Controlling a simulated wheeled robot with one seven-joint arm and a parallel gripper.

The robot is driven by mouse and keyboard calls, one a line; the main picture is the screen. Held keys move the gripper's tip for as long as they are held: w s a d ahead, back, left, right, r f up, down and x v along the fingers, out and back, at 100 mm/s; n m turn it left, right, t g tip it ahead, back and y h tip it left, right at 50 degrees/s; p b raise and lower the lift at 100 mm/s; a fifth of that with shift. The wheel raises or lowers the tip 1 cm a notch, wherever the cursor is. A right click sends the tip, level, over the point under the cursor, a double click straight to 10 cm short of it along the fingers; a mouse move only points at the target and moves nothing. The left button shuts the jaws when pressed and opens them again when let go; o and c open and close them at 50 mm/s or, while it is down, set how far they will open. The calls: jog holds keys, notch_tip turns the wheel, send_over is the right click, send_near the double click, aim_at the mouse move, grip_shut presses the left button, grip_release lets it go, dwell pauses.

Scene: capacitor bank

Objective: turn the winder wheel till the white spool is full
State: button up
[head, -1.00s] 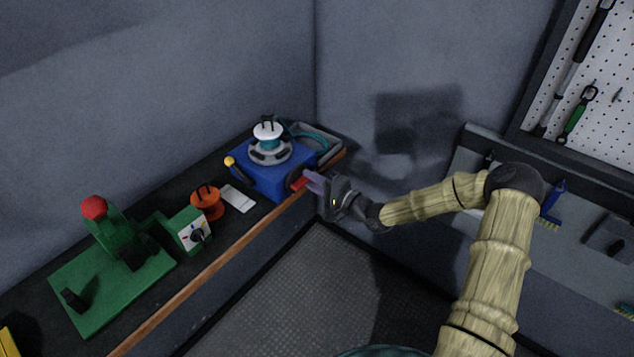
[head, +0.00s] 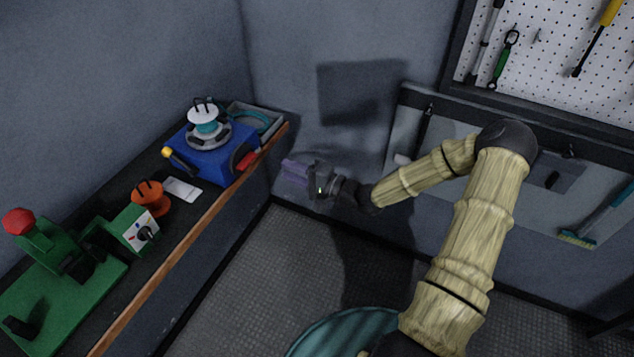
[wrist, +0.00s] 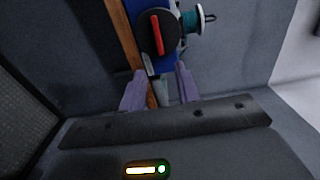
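The winder is a blue box (head: 205,152) at the far end of the bench. On its top sits a grey spoked wheel (head: 222,135), with the white spool (head: 203,113) above it carrying teal wire. A dark disc (wrist: 170,38) with a red bar (wrist: 157,35) is on the box's side; the red bar also shows in the head view (head: 247,160). The spool with teal wire shows in the wrist view (wrist: 190,21) too. My gripper (head: 292,170) has purple fingers, apart and empty in the wrist view (wrist: 156,78). It hangs off the bench edge, clear of the red bar.
A yellow-tipped lever (head: 168,153) sticks out of the box. A grey tray (head: 262,118) with teal wire is behind it. An orange spool (head: 150,198), a white card (head: 182,189) and a green machine (head: 70,280) stand along the bench. The floor beside the bench is open.

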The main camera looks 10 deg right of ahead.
jog(key=v, duration=0.7)
jog(key=shift+b, duration=0.3)
jog(key=shift+o, duration=0.2)
dwell(0.7)
jog(key=o, duration=0.7)
jog(key=shift+s+f+n, duration=0.1)
jog(key=shift+n, duration=0.2)
jog(key=o, duration=0.4)
jog(key=shift+f+n+b, duration=0.1)
jog(key=shift+n+b, duration=0.25)
jog(key=shift+n, duration=0.15)
jog(key=shift+s+a+f+n+b, duration=0.15)
jog(key=shift+n+b, duration=0.2)
jog(key=shift+n, duration=0.45)
jog(key=n+b, duration=0.1)
jog(key=n, duration=0.4)
jog(key=n+b, duration=0.1)
jog(key=n, duration=0.4)
jog(key=s+r+n+b, duration=0.1)
jog(key=n+b, duration=0.1)
jog(key=n, duration=0.2)
jog(key=shift+a+n, duration=0.3)
jog(key=shift+n, duration=0.1)
